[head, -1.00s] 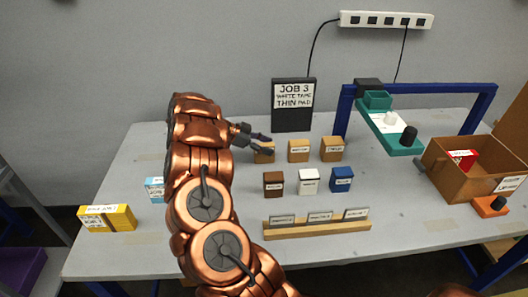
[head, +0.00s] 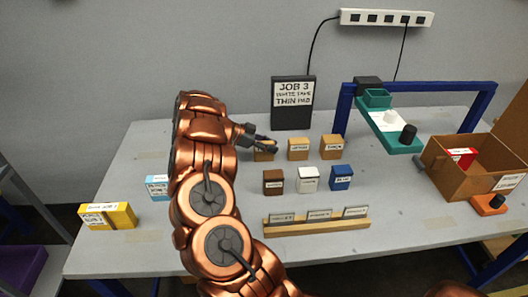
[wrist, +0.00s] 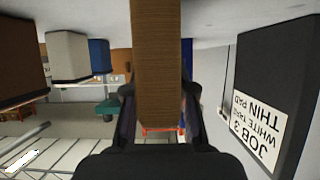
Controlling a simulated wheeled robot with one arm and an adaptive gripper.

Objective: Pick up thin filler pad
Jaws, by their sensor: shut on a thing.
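A tan cardboard pad (head: 264,156) stands at the left end of the back row of three tan pads on the table. Its label is hidden in the head view, so I cannot read which pad it is. My gripper (head: 266,144) reaches it from the left and covers its upper part. In the wrist view the brown corrugated pad (wrist: 158,60) fills the middle, between the two dark fingers of my gripper (wrist: 158,112), which are shut on it. I cannot tell whether it is clear of the table.
Two more tan pads (head: 298,148) (head: 331,147) stand to the right. Brown (head: 273,181), white (head: 308,179) and blue (head: 341,177) blocks stand in front. A black sign (head: 293,103) reading "JOB 3 WHITE TAPE THIN PAD" stands close behind. An open carton (head: 486,181) is far right.

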